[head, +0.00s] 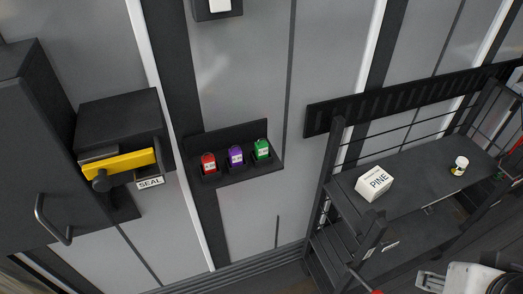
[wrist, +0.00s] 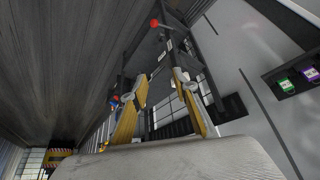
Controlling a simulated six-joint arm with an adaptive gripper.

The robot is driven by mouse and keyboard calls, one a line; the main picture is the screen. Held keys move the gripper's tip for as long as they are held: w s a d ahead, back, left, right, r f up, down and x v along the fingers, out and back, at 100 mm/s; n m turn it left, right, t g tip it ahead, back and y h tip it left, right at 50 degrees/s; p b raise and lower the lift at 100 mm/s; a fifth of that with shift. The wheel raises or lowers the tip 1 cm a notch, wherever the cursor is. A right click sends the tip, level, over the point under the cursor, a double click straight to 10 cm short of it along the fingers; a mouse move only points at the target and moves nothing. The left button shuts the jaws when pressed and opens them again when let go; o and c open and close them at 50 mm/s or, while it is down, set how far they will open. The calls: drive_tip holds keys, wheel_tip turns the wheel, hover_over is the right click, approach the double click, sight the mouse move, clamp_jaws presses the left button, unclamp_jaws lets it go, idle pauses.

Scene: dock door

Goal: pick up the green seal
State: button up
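The green seal (head: 261,150) stands at the right end of a row in a dark wall holder (head: 225,135), beside the purple seal (head: 236,157) and the red seal (head: 208,164). In the wrist view the green seal (wrist: 286,85) is near the right edge, with the purple seal (wrist: 310,74) beside it; the red one is out of that view. My gripper (wrist: 160,78) shows two yellowish fingers spread apart with nothing between them. It is well away from the seals, which lie to its right in the wrist view.
A dark shelf rack (head: 420,170) holds a white box marked PINE (head: 374,183) and a small white-and-yellow container (head: 459,166). A dark unit with a yellow bar (head: 118,164) and a SEAL label (head: 150,183) is at left. Bare wall panel lies below the holder.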

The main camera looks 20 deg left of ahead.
drive_tip(key=a+f+n+g, duration=0.2)
drive_tip(key=a+f, duration=0.2)
drive_tip(key=n+t+y, duration=0.6)
drive_tip(key=n+y, duration=0.1)
drive_tip(key=y, duration=0.2)
approach(263, 147)
drive_tip(key=w+a+f, duration=0.2)
drive_tip(key=f, duration=0.1)
drive_tip(key=shift+w+a, duration=0.3)
drive_tip(key=shift+w, duration=0.05)
drive_tip(key=shift+w+a+r, duration=0.15)
drive_tip(key=shift+a+r, duration=0.1)
drive_tip(key=shift+r, duration=0.3)
drive_tip(key=shift+x, duration=1.3)
